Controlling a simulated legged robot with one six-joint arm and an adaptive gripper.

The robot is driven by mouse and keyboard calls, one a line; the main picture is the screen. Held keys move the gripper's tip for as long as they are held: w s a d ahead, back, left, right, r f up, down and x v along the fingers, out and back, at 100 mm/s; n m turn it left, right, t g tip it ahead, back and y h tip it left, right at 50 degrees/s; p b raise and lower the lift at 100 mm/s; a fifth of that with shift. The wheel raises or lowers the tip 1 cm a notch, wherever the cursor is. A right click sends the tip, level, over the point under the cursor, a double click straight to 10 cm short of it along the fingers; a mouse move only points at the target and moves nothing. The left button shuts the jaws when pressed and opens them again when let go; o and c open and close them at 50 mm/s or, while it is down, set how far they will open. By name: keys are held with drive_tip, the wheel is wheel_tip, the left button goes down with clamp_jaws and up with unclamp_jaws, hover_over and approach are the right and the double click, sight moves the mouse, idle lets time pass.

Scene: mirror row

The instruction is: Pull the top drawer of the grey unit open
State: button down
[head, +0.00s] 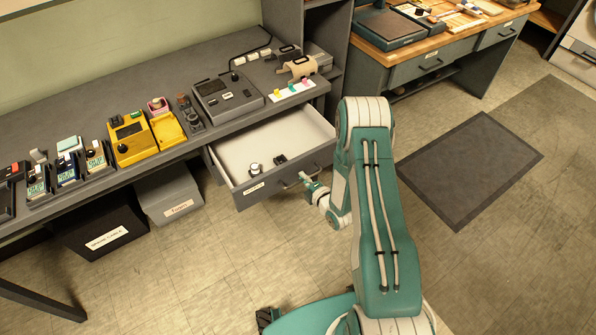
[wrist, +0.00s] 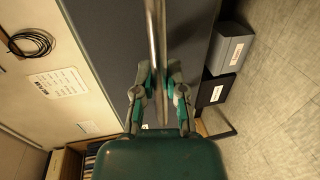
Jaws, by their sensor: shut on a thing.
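The drawer (head: 262,183) of the grey unit (head: 90,108) stands well out from under the worktop, its pale inside showing. A small round metal-topped item (head: 255,169) and a small dark item (head: 280,159) lie in it. My gripper (head: 310,182) is at the right part of the drawer front and shut on the handle (head: 292,184). In the wrist view my gripper (wrist: 161,100) has one finger on each side of the handle bar (wrist: 158,45). My arm hides the right end of the drawer in the head view.
On the worktop stand a dark console (head: 228,97), a yellow device (head: 130,138) and several small devices. A grey box (head: 170,193) and a black box (head: 103,230) stand on the floor left of the drawer. The floor before the drawer is clear; a dark mat (head: 470,168) lies to the right.

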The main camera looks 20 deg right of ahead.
drive_tip(key=shift+s+d+f, duration=0.15)
drive_tip(key=shift+s+d, duration=0.1)
drive_tip(key=shift+s, duration=0.55)
drive_tip(key=shift+s+d+f, duration=0.1)
drive_tip(key=shift+s+d, duration=0.1)
drive_tip(key=shift+s, duration=0.6)
drive_tip(key=c, duration=0.7)
unclamp_jaws()
drive_tip(key=shift+w, duration=0.15)
drive_tip(key=shift+r, duration=0.1)
drive_tip(key=v, duration=1.2)
